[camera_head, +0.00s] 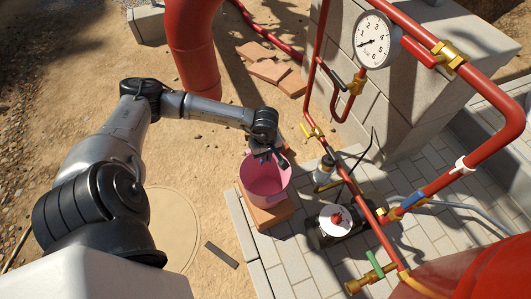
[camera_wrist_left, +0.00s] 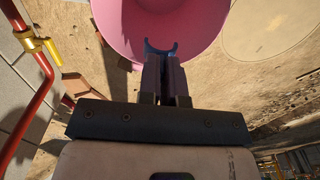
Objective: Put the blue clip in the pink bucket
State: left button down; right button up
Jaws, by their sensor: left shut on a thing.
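The pink bucket (camera_head: 264,186) stands upright on a reddish brick block at the middle of the head view. My left gripper (camera_head: 270,156) is at the bucket's upper rim, over its opening. In the left wrist view, the gripper (camera_wrist_left: 165,75) is shut on the blue clip (camera_wrist_left: 161,47), a small forked piece that sticks out past the fingertips. Behind the clip is the pink bucket's inside (camera_wrist_left: 205,25). In the head view the clip is small and partly hidden by the gripper. My right gripper is not in view.
Red pipes with brass valves and a pressure gauge (camera_head: 373,40) stand right of the bucket. A blue piece (camera_head: 412,200) and a white clip (camera_head: 460,166) sit on a red pipe. A pump (camera_head: 343,217) stands on the paving. Sandy ground left of the bucket is mostly free.

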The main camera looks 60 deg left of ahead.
pick_arm(q)
notch_tip(320, 180, down, 9)
jog(key=b, duration=0.6)
jog(key=shift+f, duration=0.15)
jog(key=c, duration=1.2)
grip_release()
notch_tip(320, 180, up, 7)
jog(key=p, duration=0.5)
